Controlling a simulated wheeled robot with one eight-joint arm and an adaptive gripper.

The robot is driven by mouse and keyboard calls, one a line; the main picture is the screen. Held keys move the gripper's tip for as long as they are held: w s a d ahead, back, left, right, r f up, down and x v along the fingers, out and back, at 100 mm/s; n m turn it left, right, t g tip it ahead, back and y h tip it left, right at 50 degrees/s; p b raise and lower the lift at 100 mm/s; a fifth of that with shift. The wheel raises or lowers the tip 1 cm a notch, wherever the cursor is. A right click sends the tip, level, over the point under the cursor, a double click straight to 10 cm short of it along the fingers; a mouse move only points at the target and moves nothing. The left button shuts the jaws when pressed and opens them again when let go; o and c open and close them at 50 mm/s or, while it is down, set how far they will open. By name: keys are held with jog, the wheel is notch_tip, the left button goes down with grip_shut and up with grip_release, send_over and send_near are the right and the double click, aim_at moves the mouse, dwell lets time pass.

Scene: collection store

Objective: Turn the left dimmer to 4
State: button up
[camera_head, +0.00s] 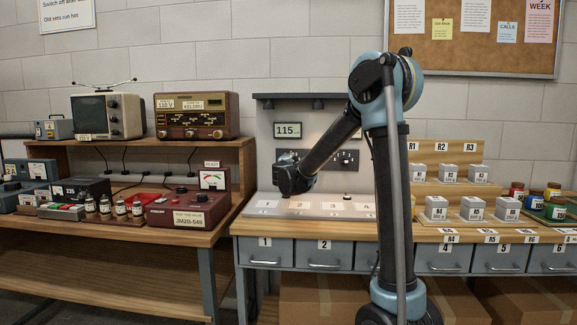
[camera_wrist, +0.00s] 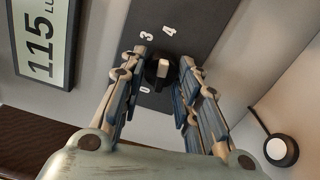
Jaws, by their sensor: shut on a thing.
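The left dimmer's black knob with a pale bar (camera_wrist: 161,71) sits on a dark panel (camera_wrist: 190,25) in the wrist view. The printed 3, 4 and 0 show around it; exactly which number the bar points to I cannot tell. My gripper (camera_wrist: 163,80) is shut on this knob, with a finger on each side. In the head view my gripper (camera_head: 288,160) is at the left end of the dark dimmer panel (camera_head: 346,160) and hides the left dimmer. Other controls on that panel show to the right of my arm link.
A display reading 115 (camera_head: 287,130) hangs above the panel; it is at the upper left in the wrist view (camera_wrist: 42,40). A white round button (camera_wrist: 276,149) is at the lower right there. Below is a bench with numbered plates (camera_head: 300,205).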

jog(key=shift+d+f, duration=0.1)
jog(key=shift+d, duration=0.1)
jog(key=o, duration=1.1)
jog(key=shift+c, duration=0.2)
jog(key=shift+a, duration=0.1)
jog(key=s, duration=1.2)
jog(key=shift+a, duration=0.2)
